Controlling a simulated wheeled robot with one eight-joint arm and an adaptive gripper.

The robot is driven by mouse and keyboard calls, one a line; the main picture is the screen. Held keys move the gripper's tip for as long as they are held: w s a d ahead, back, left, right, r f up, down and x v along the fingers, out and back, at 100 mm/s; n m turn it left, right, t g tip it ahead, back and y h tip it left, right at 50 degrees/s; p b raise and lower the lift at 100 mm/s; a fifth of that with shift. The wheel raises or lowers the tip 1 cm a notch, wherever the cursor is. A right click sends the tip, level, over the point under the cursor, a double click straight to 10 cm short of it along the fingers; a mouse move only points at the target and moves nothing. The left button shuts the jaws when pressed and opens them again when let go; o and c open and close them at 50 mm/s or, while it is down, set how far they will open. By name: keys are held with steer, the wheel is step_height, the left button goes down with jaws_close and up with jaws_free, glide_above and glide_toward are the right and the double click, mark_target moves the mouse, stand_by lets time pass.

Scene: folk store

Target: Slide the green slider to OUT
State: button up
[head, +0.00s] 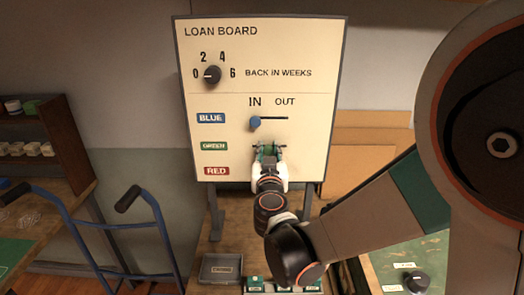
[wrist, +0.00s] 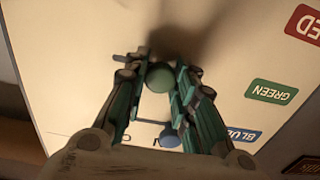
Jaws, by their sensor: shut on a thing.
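The loan board (head: 320,150) stands upright with IN and OUT marked above its sliders. The green slider's round knob (wrist: 160,77) sits between my gripper's fingers in the wrist view. My gripper (head: 268,150) is shut on this knob, in the row of the GREEN label (head: 214,146).
The blue slider (head: 255,121) sits at the IN end of its slot, just above my gripper. My arm covers the red slider's row. A dial (head: 212,74) is higher up.

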mark_target(282, 146)
steer(key=shift+d, duration=2.1)
steer(key=o, duration=1)
steer(key=shift+s, duration=0.1)
steer(key=s, duration=0.9)
steer(key=shift+a, duration=0.15)
